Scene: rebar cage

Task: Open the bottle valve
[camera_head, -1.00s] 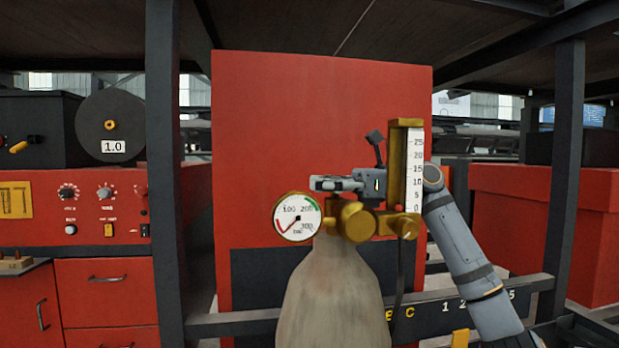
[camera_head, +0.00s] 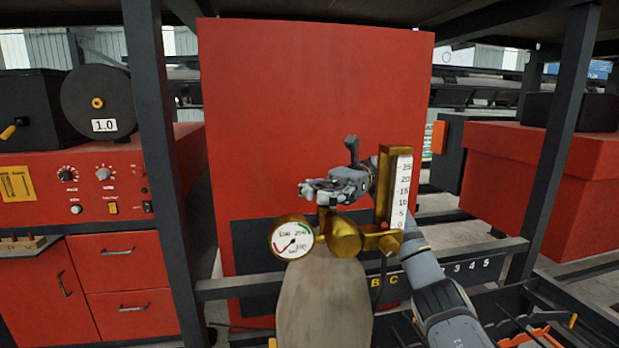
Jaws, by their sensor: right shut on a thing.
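The gas bottle (camera_head: 325,300) stands upright at the lower middle, pale grey-brown. On its top sits a brass regulator (camera_head: 347,237) with a round white pressure gauge (camera_head: 292,240) at its left and an upright flow scale (camera_head: 402,193) at its right. My right gripper (camera_head: 318,190) reaches over the regulator from the right, its fingers pointing left. It is shut at the top of a brass stem (camera_head: 323,212), where the valve is; the gripped part is mostly hidden by the fingers. The gauge needle points to the lower left. My left gripper is not in view.
A tall red cabinet (camera_head: 310,110) stands behind the bottle. A dark post (camera_head: 165,170) rises at the left, another (camera_head: 556,140) at the right. A rail (camera_head: 450,264) crosses near bottle height. A red control console (camera_head: 70,190) is at left.

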